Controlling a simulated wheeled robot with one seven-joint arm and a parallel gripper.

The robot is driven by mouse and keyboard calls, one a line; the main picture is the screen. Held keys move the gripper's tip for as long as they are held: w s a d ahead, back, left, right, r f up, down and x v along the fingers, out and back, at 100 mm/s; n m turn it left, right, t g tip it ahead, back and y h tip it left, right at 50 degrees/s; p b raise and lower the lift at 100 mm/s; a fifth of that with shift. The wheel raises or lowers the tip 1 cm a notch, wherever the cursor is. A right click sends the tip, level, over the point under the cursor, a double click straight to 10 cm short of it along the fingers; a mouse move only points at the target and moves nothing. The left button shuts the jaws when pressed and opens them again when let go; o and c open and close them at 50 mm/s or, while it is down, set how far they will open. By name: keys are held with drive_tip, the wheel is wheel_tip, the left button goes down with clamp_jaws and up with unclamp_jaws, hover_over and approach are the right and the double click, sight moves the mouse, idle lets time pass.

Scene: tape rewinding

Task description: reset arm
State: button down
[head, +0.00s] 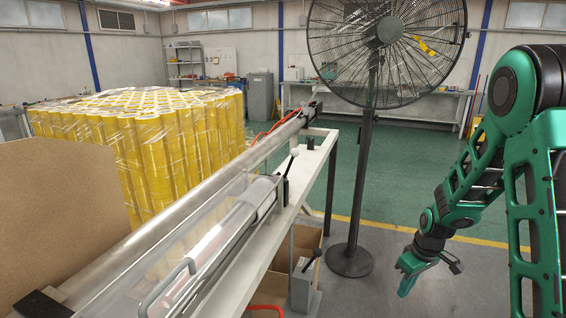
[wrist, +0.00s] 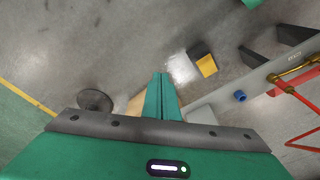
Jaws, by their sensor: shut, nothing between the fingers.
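My gripper (head: 407,277) hangs low at the right in the head view, pointing down over the grey floor, clear of the machine. In the wrist view my gripper (wrist: 160,78) has its two green fingers together, shut with nothing between them. The tape rewinding machine (head: 225,285) runs diagonally from the lower left to the middle of the head view, with a long metal shaft (head: 180,215) and a clear cover. A lever with a pale knob (head: 294,152) stands on its frame. My arm reaches down from the right edge.
A large black pedestal fan (head: 388,30) stands between the machine and my arm. Yellow tape rolls (head: 150,150) are stacked behind the machine. A cardboard sheet (head: 60,205) is at the left. Red hoses (wrist: 305,105) show at the wrist view's right. Floor around my gripper is open.

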drive_tip(key=s+d+r+m, duration=0.1)
drive_tip(key=s+r+m, duration=0.2)
drive_tip(key=s+r, duration=0.3)
drive_tip(key=s+d+r+m, duration=0.2)
drive_tip(key=s+r+m, duration=0.2)
drive_tip(key=s, duration=1)
drive_tip(key=s+d+r+m+g, duration=0.1)
drive_tip(key=s+r+m, duration=0.3)
drive_tip(key=s+r, duration=0.6)
drive_tip(key=shift+s+d+r+h, duration=0.2)
drive_tip(key=shift+s+d+h, duration=0.2)
drive_tip(key=shift+s+d, duration=0.2)
drive_tip(key=shift+w, duration=0.1)
drive_tip(key=shift+w+f, duration=0.25)
drive_tip(key=shift+w, duration=0.35)
idle(1.3)
